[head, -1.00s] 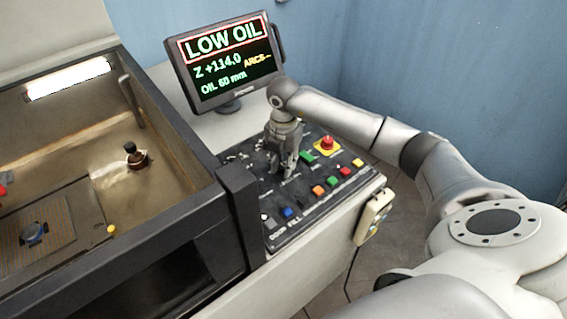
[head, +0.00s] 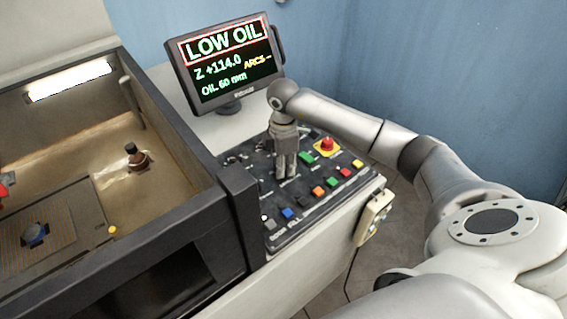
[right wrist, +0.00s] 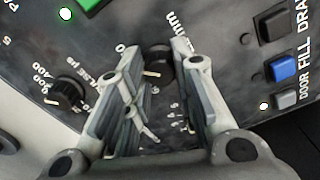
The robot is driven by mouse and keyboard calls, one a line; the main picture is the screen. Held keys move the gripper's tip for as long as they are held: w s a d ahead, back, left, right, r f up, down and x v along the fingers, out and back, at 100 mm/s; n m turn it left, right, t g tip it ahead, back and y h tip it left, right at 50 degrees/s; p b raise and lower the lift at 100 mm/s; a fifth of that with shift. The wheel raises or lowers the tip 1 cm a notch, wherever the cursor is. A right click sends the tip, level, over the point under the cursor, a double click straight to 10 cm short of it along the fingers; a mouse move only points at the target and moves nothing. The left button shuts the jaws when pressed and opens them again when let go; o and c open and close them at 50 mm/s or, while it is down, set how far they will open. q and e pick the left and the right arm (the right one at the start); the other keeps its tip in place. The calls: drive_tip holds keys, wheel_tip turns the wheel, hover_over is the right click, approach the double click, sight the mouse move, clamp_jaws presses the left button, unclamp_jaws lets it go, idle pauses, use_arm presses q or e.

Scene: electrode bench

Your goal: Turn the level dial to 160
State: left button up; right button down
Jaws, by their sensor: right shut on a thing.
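My right gripper (head: 287,174) points down onto the black control panel (head: 322,203) in the head view. In the right wrist view its fingers (right wrist: 152,56) are shut on a small black knob, the level dial (right wrist: 158,57), beside a white "mm" label. The fingers hide parts of its scale, so I cannot read its setting. In the head view the gripper covers the dial. The screen (head: 226,66) shows LOW OIL, Z +114.0 and what reads as OIL 60 mm. My left gripper is not in view.
A red stop button (head: 327,144) stands behind and right of the gripper. Several coloured buttons line the panel's front, including a blue one (right wrist: 284,69). Another black knob (right wrist: 70,92) is left of the fingers. The open tank (head: 175,195) lies left.

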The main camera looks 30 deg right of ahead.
drive_tip(key=shift+m, duration=0.3)
drive_tip(key=c, duration=1.2)
unclamp_jaws()
drive_tip(key=shift+r, duration=0.15)
wheel_tip(320, 180, up, 12)
drive_tip(key=shift+f, duration=0.1)
drive_tip(key=shift+f, duration=0.1)
